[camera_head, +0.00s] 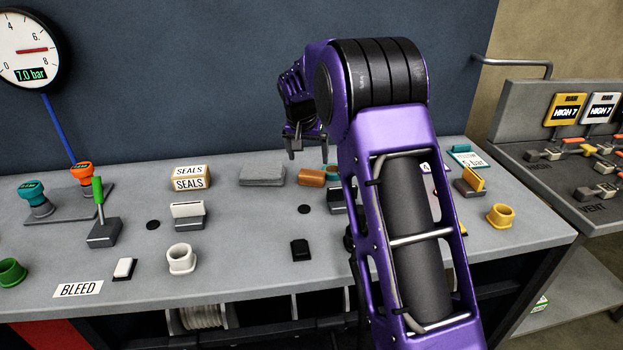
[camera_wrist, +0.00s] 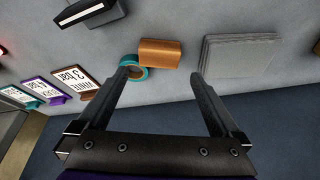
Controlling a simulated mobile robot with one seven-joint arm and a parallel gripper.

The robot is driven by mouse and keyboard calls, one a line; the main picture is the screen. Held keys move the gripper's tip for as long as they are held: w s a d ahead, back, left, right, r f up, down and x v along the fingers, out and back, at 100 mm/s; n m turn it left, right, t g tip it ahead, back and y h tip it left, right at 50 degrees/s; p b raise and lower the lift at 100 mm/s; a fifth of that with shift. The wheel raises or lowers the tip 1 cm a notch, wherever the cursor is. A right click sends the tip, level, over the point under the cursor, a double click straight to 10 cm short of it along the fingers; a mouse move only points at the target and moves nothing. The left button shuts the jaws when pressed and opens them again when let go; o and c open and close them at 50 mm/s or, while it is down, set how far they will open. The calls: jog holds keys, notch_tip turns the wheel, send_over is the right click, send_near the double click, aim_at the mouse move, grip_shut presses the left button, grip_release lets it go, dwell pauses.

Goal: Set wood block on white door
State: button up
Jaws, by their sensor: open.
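I cannot surely pick out a white door. A white plate (camera_head: 187,209) stands on a dark base left of the block, and a similar white-edged dark fixture (camera_wrist: 84,10) shows in the wrist view.
A grey pad (camera_head: 262,175) lies left of the block. A teal ring (camera_wrist: 133,68) is close beside the block, near my left fingertip. Label cards (camera_wrist: 84,92) stand farther along. A SEALS box (camera_head: 191,177), a green lever (camera_head: 99,200) and a white ring (camera_head: 181,258) stand leftward.

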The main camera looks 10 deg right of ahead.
aim_at(311, 175)
jog(key=x, duration=0.4)
jog(key=shift+f, duration=0.1)
jog(key=x, duration=0.5)
jog(key=shift+s+f, duration=0.1)
jog(key=shift+f, duration=0.1)
jog(key=shift+r, duration=0.1)
jog(key=c, duration=1.2)
